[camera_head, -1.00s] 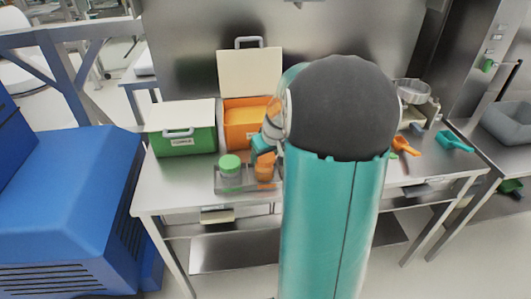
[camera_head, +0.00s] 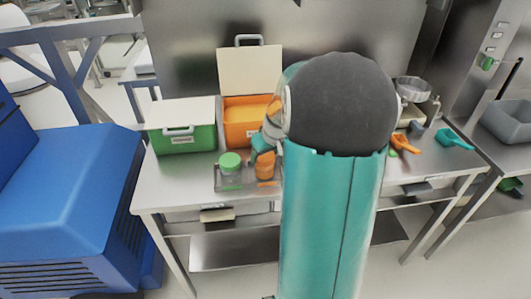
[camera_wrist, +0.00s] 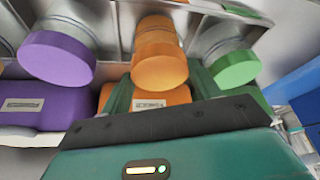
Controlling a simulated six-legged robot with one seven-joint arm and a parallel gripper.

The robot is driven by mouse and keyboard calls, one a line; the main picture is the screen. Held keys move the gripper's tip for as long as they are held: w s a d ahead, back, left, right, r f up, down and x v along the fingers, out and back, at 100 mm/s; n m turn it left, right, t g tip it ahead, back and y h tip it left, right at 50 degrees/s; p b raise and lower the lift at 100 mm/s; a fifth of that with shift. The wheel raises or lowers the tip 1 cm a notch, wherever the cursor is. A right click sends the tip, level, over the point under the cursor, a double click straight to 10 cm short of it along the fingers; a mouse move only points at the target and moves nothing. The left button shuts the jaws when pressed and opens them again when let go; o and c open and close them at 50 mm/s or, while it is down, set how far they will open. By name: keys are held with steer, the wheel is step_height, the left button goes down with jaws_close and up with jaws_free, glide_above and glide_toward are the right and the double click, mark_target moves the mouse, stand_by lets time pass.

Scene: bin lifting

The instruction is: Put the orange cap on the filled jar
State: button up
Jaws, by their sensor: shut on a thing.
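The orange cap (camera_wrist: 159,72) is between my gripper's green fingers (camera_wrist: 160,88) in the wrist view, and the gripper is shut on it. The filled jar (camera_wrist: 155,28) has orange contents and lines up directly with the cap. Cap and jar appear to touch, but I cannot tell whether the cap is fully seated.
A green-capped jar (camera_head: 230,162) stands close on the left. A purple-capped jar (camera_wrist: 57,57) shows in the wrist view. A green bin (camera_head: 184,142) and an open orange bin (camera_head: 240,134) stand behind. Orange (camera_head: 403,144) and teal (camera_head: 454,139) scoops lie at the right.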

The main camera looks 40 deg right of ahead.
steer(key=shift+f, duration=0.1)
stand_by(0.3)
steer(key=o, duration=1.3)
steer(key=shift+r, duration=3.55)
jaws_close()
steer(key=shift+f, duration=1.45)
